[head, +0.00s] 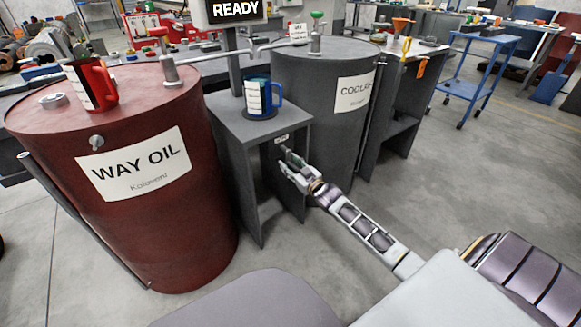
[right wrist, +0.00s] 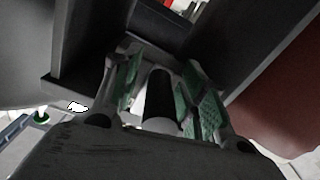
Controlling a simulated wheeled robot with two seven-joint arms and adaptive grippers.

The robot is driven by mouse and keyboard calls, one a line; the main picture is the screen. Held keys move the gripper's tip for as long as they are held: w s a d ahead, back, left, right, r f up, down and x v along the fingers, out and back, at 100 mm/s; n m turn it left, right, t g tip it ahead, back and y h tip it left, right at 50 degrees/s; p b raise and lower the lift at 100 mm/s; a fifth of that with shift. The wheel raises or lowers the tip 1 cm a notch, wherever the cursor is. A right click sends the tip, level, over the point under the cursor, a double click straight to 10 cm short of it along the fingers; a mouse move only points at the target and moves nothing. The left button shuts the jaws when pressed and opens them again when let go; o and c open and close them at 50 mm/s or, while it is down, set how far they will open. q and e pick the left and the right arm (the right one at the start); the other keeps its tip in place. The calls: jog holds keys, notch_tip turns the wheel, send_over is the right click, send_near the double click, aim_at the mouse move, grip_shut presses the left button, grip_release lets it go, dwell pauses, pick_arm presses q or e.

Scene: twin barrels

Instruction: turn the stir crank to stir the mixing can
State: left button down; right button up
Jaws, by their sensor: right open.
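My right gripper (head: 284,158) is at the open front of the grey stand between the two barrels, below a small label (head: 281,139). In the right wrist view its green-padded fingers (right wrist: 162,75) are apart. A dark cylinder with a pale end (right wrist: 160,103) shows between them; it may be the stir crank's grip, but I cannot tell whether the pads touch it. In the head view no crank can be made out. A blue-handled can (head: 262,98) stands upright on the stand top; I cannot tell whether it is the mixing can. My left gripper is not in view.
The red WAY OIL barrel (head: 120,220) stands left of the grey stand (head: 235,124), with a red-handled jug (head: 92,85) on top. The grey COOLANT barrel (head: 310,100) stands right. A blue cart (head: 482,55) is far right. The floor at right is open.

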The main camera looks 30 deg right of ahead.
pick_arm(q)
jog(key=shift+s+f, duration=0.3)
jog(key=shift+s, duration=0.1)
pick_arm(e)
jog(key=shift+w, duration=0.1)
jog(key=shift+c, duration=0.2)
jog(key=shift+c, duration=1.4)
jog(key=c, duration=0.4)
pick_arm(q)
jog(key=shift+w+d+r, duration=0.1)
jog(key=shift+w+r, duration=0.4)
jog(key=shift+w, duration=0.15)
pick_arm(e)
jog(key=shift+c, duration=1)
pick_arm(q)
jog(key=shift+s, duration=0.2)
pick_arm(e)
jog(key=shift+f, duration=0.1)
